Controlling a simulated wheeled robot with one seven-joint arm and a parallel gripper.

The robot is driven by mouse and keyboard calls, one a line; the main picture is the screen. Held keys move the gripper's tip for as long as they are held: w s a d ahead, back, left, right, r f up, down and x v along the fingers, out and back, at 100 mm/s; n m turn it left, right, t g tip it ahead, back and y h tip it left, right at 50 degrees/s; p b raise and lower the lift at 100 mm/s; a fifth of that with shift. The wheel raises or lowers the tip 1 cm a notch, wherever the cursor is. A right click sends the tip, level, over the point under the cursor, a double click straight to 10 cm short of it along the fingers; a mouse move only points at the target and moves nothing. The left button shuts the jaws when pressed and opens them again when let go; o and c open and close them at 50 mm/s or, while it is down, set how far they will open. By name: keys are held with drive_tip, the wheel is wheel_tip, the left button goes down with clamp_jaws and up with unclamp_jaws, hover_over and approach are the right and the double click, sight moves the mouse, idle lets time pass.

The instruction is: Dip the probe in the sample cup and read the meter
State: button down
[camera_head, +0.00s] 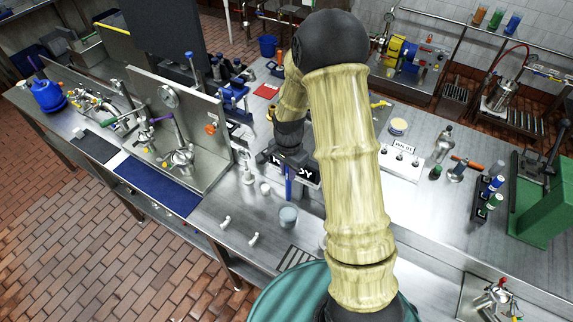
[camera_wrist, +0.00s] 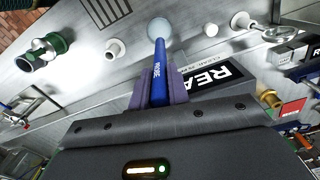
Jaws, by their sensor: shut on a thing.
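My gripper (camera_head: 289,163) is shut on the blue probe (camera_head: 288,183), which hangs downward below it. In the wrist view, the probe (camera_wrist: 160,72) carries the label "PROBE" and sits between the purple finger pads (camera_wrist: 158,88). A grey sample cup (camera_head: 288,217) stands on the steel bench, and it also shows in the wrist view (camera_wrist: 160,27). The probe's lower end overlaps the cup there, but in the head view it ends just short of the cup, apart from it. A black display (camera_head: 303,174) reads "READY", partly hidden by my gripper and probe.
Small white fittings (camera_head: 225,222) stand left of the cup. A blue mat (camera_head: 158,186) and a steel panel with a gauge (camera_head: 169,96) are farther left. A white switch panel (camera_head: 401,160) lies to the right. Bare bench surrounds the cup's front.

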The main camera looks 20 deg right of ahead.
sight(288, 200)
drive_tip(key=shift+s+f+b, duration=0.1)
drive_tip(key=shift+f+b, duration=4.85)
drive_tip(key=shift+f, duration=1.9)
drive_tip(key=shift+r, duration=0.15)
wheel_tip(288, 200, up, 9)
drive_tip(key=p, duration=0.6)
wheel_tip(288, 200, up, 3)
drive_tip(key=shift+f+p, duration=0.1)
drive_tip(key=shift+p, duration=1.05)
drive_tip(key=shift+f, duration=0.15)
